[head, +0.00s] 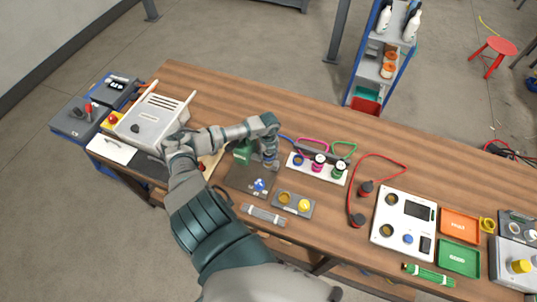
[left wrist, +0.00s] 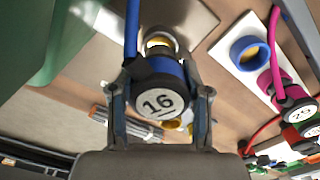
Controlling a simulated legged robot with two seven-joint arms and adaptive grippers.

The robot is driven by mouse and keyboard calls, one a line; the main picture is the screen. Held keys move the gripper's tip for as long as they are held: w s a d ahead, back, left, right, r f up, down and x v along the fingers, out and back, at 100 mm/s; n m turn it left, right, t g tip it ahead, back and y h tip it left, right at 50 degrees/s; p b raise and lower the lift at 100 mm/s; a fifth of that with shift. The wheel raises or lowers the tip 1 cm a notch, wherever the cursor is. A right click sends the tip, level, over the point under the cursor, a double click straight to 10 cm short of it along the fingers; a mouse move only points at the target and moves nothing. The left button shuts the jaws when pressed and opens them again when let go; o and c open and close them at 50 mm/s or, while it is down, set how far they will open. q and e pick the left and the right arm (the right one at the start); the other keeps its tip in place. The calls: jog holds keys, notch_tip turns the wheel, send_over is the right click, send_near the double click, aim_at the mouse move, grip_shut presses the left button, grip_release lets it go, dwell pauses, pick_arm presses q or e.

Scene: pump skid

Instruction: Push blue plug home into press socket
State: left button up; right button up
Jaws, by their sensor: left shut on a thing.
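My left gripper (head: 268,160) is over the green press (head: 243,152) and its dark base plate (head: 238,179). In the left wrist view the left gripper (left wrist: 160,105) is shut on the blue plug (left wrist: 183,70), whose round cap reads 16. A blue cable (left wrist: 132,30) runs up from the plug. A silver ring with a yellow middle (left wrist: 160,40) shows just beyond the plug; I cannot tell whether it is the socket or how deep the plug sits. The press's green side (left wrist: 75,40) is at left. My right gripper is out of view.
A white rack (head: 300,172) stands right of the press, with a blue ring (left wrist: 250,53), a magenta plug (head: 318,162) and a green plug (head: 338,170). A grey two-button box (head: 294,204) is in front. A red cable (head: 372,157) lies farther right.

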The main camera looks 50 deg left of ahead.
pick_arm(q)
jog(key=shift+f+b, duration=1.25)
jog(key=shift+f, duration=0.45)
jog(key=o, duration=1.4)
jog(key=shift+c, duration=0.2)
jog(key=shift+r, duration=0.15)
jog(key=shift+r, duration=0.3)
notch_tip(320, 180, up, 11)
jog(key=shift+r, duration=0.1)
